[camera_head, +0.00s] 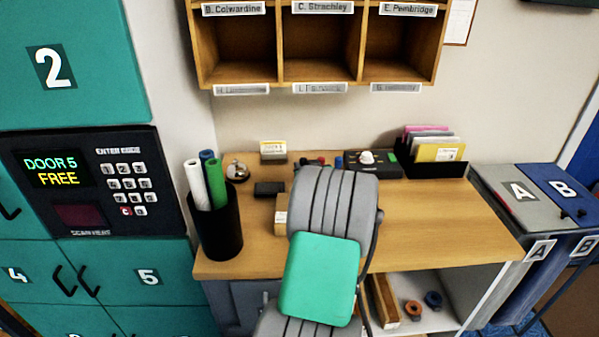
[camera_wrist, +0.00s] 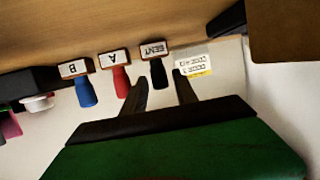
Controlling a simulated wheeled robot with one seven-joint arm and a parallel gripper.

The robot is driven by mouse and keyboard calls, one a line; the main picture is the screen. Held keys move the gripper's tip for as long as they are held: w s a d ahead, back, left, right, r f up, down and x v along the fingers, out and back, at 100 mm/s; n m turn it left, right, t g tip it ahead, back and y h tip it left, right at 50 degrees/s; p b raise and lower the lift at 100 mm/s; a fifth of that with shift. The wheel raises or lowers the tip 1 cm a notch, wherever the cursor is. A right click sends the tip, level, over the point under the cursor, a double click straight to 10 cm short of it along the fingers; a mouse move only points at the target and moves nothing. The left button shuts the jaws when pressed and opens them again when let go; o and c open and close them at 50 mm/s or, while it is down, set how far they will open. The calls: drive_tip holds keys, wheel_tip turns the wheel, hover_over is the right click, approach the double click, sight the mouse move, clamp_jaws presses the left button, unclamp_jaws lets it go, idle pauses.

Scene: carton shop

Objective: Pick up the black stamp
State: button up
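The black stamp has a black handle and a label reading SENT; it shows in the wrist view (camera_wrist: 158,75). It is in a row beside a red stamp (camera_wrist: 121,80) marked A and a blue stamp (camera_wrist: 85,92) marked B. My gripper (camera_wrist: 160,77) is open, its two dark fingers apart. The black handle shows in the gap near the fingertips; I cannot tell its exact depth or whether anything touches. In the head view, my grey arm hides the gripper and largely blocks the stamps at the back of the desk.
A small card (camera_wrist: 195,66) with yellow stands close to the right finger. A black organiser (camera_head: 437,170) with papers and a dark device with a white knob (camera_head: 367,157) stand at the back. A black cup (camera_head: 219,230) of rolls stands left. The desk's right side (camera_head: 440,220) is clear.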

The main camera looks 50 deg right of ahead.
sight(301, 160)
drive_tip(key=p+x, duration=0.1)
drive_tip(key=x, duration=0.5)
drive_tip(key=shift+w+d+r, duration=0.1)
drive_tip(key=shift+w, duration=0.05)
drive_tip(key=shift+c, duration=0.3)
clamp_jaws()
